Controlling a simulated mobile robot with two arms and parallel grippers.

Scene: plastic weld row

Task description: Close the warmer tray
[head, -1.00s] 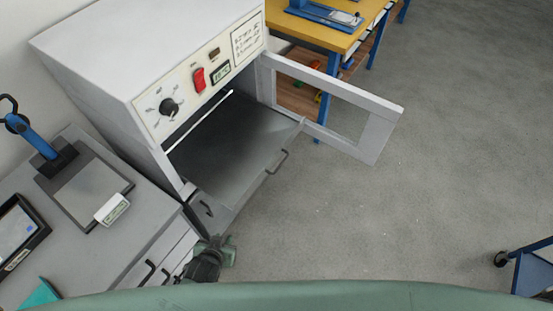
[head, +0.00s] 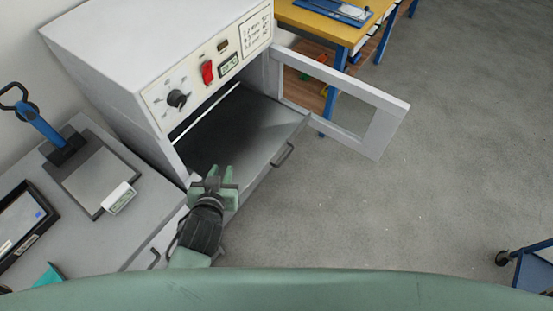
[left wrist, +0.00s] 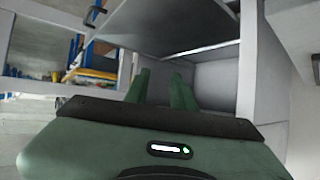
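The warmer (head: 120,50) is a grey-white cabinet with a dial, a red switch and a small display on its front. Its windowed door (head: 376,133) stands open to the right. The dark warmer tray (head: 262,132) is pulled out of the opening, with a handle (head: 283,154) on its front edge. It also shows in the left wrist view (left wrist: 160,25). My left gripper (head: 215,173) is open and empty, near the tray's left front side; its two fingers (left wrist: 163,85) stand apart in the left wrist view. Whether it touches the tray is unclear. My right gripper is not visible.
A grey counter (head: 110,235) with a scale (head: 90,176), a blue-handled tool (head: 42,125) and a black-framed tablet (head: 22,225) stands at left. A yellow-topped bench (head: 318,28) is behind the door. Open floor (head: 400,210) lies at right; a blue cart (head: 535,265) is at its edge.

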